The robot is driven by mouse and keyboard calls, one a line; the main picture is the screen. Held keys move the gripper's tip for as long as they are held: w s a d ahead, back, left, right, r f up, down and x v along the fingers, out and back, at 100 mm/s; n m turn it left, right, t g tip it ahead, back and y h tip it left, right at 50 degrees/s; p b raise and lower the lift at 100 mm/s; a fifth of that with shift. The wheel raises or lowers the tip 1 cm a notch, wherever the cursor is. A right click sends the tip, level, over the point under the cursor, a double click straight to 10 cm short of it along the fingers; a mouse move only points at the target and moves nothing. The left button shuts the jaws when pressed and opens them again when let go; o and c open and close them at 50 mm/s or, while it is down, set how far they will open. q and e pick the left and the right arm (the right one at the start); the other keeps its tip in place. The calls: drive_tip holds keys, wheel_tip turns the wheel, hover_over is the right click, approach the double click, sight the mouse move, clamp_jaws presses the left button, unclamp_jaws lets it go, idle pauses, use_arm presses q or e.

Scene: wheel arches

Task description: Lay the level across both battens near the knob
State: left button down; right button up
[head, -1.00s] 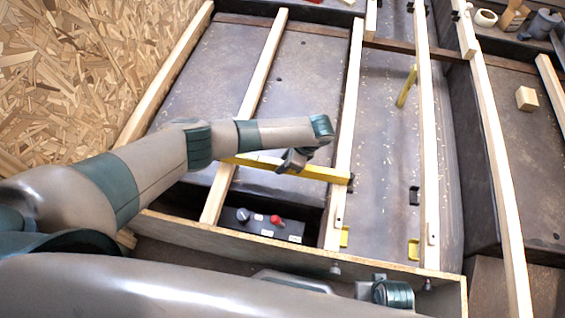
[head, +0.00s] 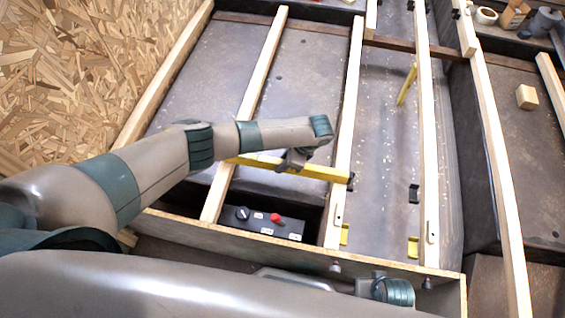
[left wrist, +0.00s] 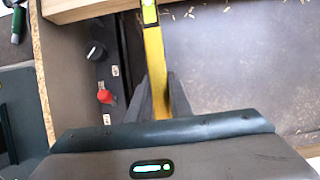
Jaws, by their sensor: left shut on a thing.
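The level (head: 325,172) is a yellow bar with a pale section near its left end. My left gripper (head: 292,162) is shut on its middle. In the head view it spans from the left batten (head: 255,90) to the right batten (head: 349,110); I cannot tell whether it touches them. The left wrist view shows the level (left wrist: 154,60) between the fingers (left wrist: 160,98), its far part over a batten (left wrist: 95,7). The black knob (head: 242,213) is on a dark box, left of a red knob (head: 276,218). My right gripper's fingers are not visible.
The dark box (head: 262,225) sits between the battens by the front board (head: 250,245). More battens (head: 427,150) run to the right. A wooden block (head: 526,97) lies farther right. Chipboard (head: 80,60) walls the left.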

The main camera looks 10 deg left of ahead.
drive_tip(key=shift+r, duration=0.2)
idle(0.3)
use_arm(q)
drive_tip(key=c, duration=1.5)
unclamp_jaws()
drive_tip(key=shift+c, duration=0.2)
drive_tip(key=shift+r, duration=0.2)
drive_tip(key=p+v, duration=0.1)
drive_tip(key=v, duration=1.6)
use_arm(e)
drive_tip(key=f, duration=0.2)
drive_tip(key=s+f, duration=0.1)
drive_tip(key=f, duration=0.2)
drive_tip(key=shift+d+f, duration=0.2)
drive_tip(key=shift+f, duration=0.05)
use_arm(q)
drive_tip(key=shift+s, duration=0.1)
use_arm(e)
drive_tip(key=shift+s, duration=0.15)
